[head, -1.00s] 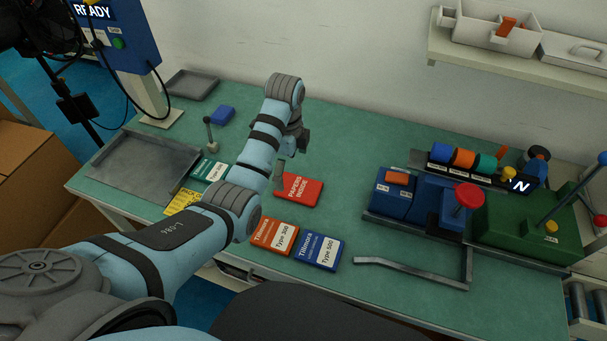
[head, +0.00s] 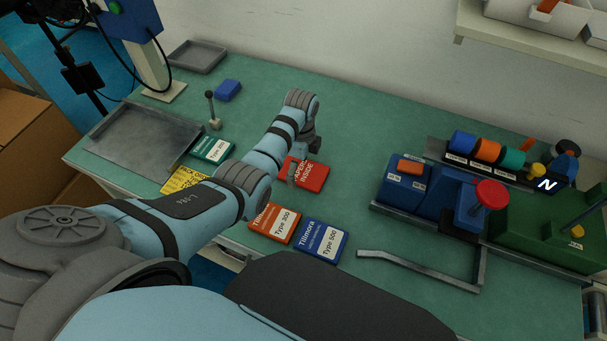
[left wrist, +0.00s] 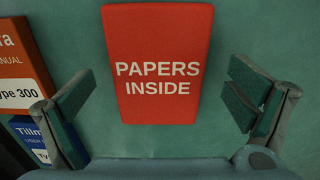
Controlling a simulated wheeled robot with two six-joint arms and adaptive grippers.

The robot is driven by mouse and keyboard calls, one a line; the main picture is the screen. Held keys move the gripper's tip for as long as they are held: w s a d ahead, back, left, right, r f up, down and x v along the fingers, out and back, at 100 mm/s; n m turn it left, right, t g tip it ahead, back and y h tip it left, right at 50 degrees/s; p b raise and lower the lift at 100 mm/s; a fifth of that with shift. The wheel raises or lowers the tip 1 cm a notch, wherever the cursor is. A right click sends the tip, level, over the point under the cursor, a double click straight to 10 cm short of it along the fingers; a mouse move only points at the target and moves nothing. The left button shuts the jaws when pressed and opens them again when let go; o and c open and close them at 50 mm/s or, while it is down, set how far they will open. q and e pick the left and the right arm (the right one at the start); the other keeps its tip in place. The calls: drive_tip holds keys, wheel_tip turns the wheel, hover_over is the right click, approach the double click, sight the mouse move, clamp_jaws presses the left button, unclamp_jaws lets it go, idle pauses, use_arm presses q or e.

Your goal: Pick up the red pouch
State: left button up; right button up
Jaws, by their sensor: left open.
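The red pouch (head: 313,176), printed "PAPERS INSIDE", lies flat on the green table. In the head view my left gripper (head: 298,172) is over its left part and hides some of it. In the left wrist view the pouch (left wrist: 158,65) lies ahead, centred between the two fingers of my open left gripper (left wrist: 160,108). The fingers stand apart on either side and do not touch it. My right gripper is not in view.
Orange (head: 274,222) and blue (head: 321,241) manuals lie in front of the pouch. A teal box (head: 213,150), yellow card (head: 184,180) and grey tray (head: 142,141) are to the left. A blue and green machine (head: 440,195) stands right. The table behind the pouch is clear.

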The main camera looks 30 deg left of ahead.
use_arm(q)
drive_tip(key=shift+s+f, duration=0.1)
drive_tip(key=shift+s, duration=0.05)
drive_tip(key=shift+c, duration=0.5)
drive_tip(key=c, duration=1.1)
drive_tip(key=shift+c, duration=0.2)
